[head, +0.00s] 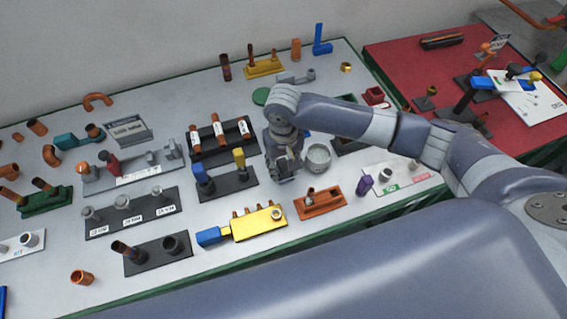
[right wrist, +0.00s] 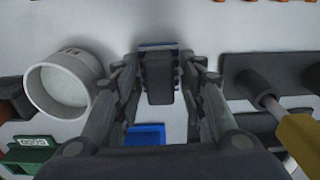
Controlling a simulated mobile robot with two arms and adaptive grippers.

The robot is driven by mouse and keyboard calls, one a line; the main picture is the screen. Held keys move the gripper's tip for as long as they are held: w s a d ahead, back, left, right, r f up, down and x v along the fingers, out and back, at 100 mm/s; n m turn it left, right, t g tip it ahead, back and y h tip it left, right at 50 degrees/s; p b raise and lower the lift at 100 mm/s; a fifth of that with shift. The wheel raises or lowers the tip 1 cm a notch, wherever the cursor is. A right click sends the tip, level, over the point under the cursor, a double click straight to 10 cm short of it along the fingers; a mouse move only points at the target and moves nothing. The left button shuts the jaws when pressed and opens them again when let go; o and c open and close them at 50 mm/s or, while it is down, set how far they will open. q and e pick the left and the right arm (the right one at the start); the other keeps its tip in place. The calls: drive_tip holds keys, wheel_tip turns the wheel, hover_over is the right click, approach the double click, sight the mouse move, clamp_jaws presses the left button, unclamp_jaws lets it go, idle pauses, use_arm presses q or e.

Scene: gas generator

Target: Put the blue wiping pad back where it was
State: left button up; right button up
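My right gripper (head: 287,172) is over the front middle of the table, pointing down. In the right wrist view its fingers (right wrist: 158,72) close on both sides of a dark grey block with a thin blue edge, which looks like the blue wiping pad (right wrist: 158,46). Whether the pad touches the table is unclear. A flat blue patch (right wrist: 145,134) lies on the table on the far side of the gripper; a bit of it shows in the head view (head: 306,133). My left gripper is not in view.
A white-grey cup (head: 318,157) stands close beside the gripper, also large in the wrist view (right wrist: 65,85). A dark stand with blue and yellow handles (head: 226,182) is on the other side. A yellow manifold (head: 256,223) and orange tray (head: 318,203) lie in front.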

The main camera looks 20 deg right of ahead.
sight(284, 165)
drive_tip(key=shift+r, duration=0.1)
wheel_tip(284, 165, up, 12)
drive_tip(key=b, duration=0.1)
idle(0.5)
idle(0.5)
